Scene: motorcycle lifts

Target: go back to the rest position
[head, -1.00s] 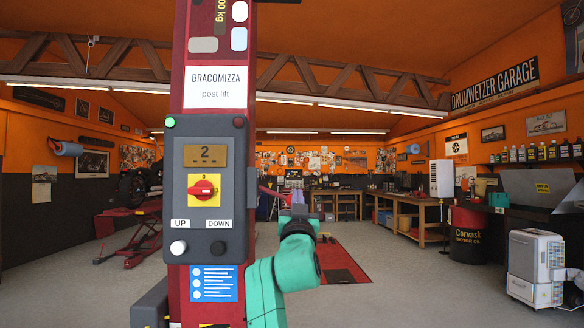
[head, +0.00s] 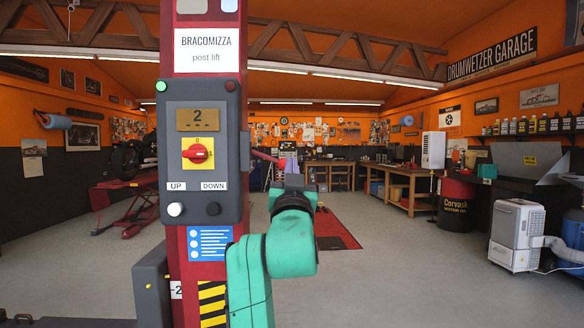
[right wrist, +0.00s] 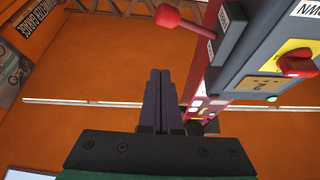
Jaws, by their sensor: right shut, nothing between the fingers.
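My right arm comes up from the bottom of the head view, in front of and to the right of the red lift post. My right gripper (head: 292,180) points away from me, small and partly hidden behind my own wrist. In the right wrist view its two dark fingers (right wrist: 158,100) are together with nothing between them. The post's control box (head: 203,150) stands to the left of the gripper, apart from it; it also shows at the right of the right wrist view (right wrist: 265,60). My left gripper does not show.
The post (head: 205,60) rises close in front of me. A red lever (right wrist: 182,20) sticks out from the box's side. A motorcycle lift (head: 125,205) stands at left, workbenches (head: 405,185) at back right, a white portable unit (head: 517,250) at right. Floor between is open.

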